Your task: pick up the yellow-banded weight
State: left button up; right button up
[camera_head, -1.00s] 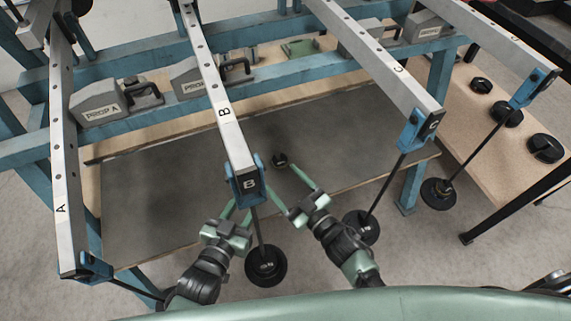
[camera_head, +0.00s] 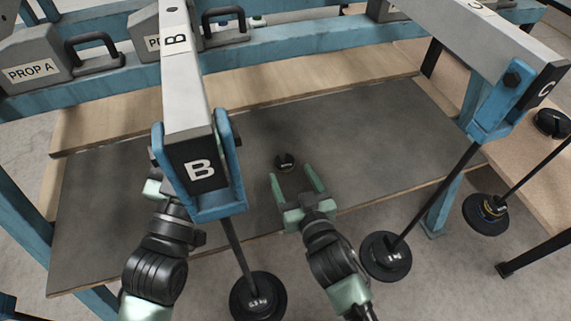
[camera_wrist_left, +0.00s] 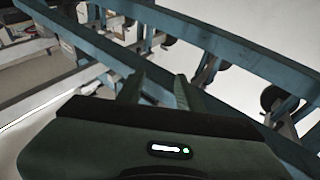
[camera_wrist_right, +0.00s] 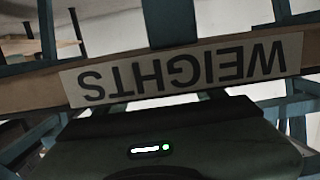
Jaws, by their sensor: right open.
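A small dark weight (camera_head: 285,162) with a pale label lies on the grey mat. No yellow band can be made out on it. A hanging black disc (camera_head: 486,215) at the right shows a small yellowish ring near its hub. My right gripper (camera_head: 292,177) is open and empty, its fingertips just short of the small weight and pointing toward it. My left gripper (camera_head: 156,182) is partly hidden behind beam B. In the left wrist view its two fingers (camera_wrist_left: 160,90) stand apart with nothing between them.
Beam B (camera_head: 187,95) hangs between my arms, with a disc (camera_head: 258,298) below it. Beam C (camera_head: 490,50) carries another disc (camera_head: 385,258). The grey mat (camera_head: 350,135) is mostly bare. A WEIGHTS sign (camera_wrist_right: 185,70) appears upside down in the right wrist view.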

aim_at(287, 167)
jog(key=b+x, duration=0.1)
jog(key=x, duration=0.3)
jog(key=shift+w+a, duration=0.1)
jog(key=shift+w, duration=0.1)
jog(key=c, duration=1.5)
pick_arm(q)
jog(key=s+r+t+h, duration=0.1)
jog(key=s+r+t, duration=0.2)
jog(key=r, duration=0.3)
jog(key=shift+t, duration=0.6)
pick_arm(e)
jog(key=shift+o, duration=0.2)
pick_arm(q)
jog(key=shift+s, duration=0.1)
pick_arm(e)
jog(key=shift+r, duration=0.1)
